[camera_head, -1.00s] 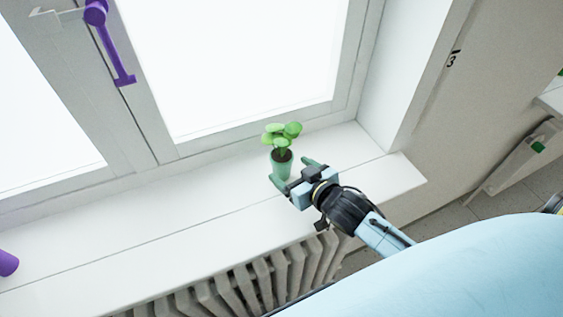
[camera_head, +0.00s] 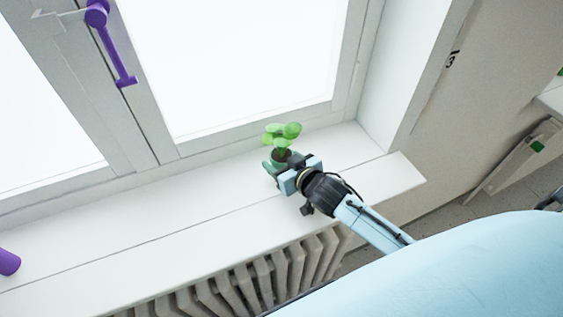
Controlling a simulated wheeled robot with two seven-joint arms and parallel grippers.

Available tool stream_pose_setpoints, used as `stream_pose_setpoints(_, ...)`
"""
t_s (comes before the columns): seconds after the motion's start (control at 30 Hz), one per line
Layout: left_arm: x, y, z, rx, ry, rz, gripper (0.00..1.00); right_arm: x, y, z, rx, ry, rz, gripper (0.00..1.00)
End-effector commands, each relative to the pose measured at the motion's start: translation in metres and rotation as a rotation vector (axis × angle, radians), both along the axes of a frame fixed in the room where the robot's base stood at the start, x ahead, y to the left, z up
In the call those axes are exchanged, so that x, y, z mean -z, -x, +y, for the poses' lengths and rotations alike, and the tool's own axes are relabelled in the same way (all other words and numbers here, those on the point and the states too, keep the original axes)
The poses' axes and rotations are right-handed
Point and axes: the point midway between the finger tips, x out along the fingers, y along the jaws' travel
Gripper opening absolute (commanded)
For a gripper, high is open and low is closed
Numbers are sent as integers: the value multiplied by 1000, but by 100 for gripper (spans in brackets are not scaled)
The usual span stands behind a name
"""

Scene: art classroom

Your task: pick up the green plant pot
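The green plant pot (camera_head: 276,163) stands upright on the white windowsill, with dark soil and a leafy green plant (camera_head: 283,133) in it. My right gripper (camera_head: 279,168) reaches in from the lower right and is at the pot. One finger shows on the pot's left side; the other is mostly hidden behind the gripper body and the plant. The fingers look spread around the pot, and I cannot tell whether they press on it. The lower part of the pot is hidden by the gripper. My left gripper is not in view.
The windowsill (camera_head: 150,225) is bare to the left, except for a purple object (camera_head: 8,262) at the far left edge. The window (camera_head: 230,60) with a purple handle (camera_head: 112,50) rises behind the pot. A radiator (camera_head: 240,285) is below the sill's front edge.

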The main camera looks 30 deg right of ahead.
Motion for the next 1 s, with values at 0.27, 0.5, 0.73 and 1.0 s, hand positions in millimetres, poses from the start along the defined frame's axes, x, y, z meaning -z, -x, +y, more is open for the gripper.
stream_pose_setpoints(0.27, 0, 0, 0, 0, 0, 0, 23, 0, 0, 0, 0, 0, 0, 24)
stream_pose_setpoints(0.5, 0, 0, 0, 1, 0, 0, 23, -3, 0, 0, -1, -1, -3, 23)
stream_pose_setpoints(0.73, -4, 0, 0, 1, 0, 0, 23, -38, -1, 0, -1, -1, -8, 23)
stream_pose_setpoints(1.0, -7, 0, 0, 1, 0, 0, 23, -87, -1, 0, -1, -1, -7, 23)
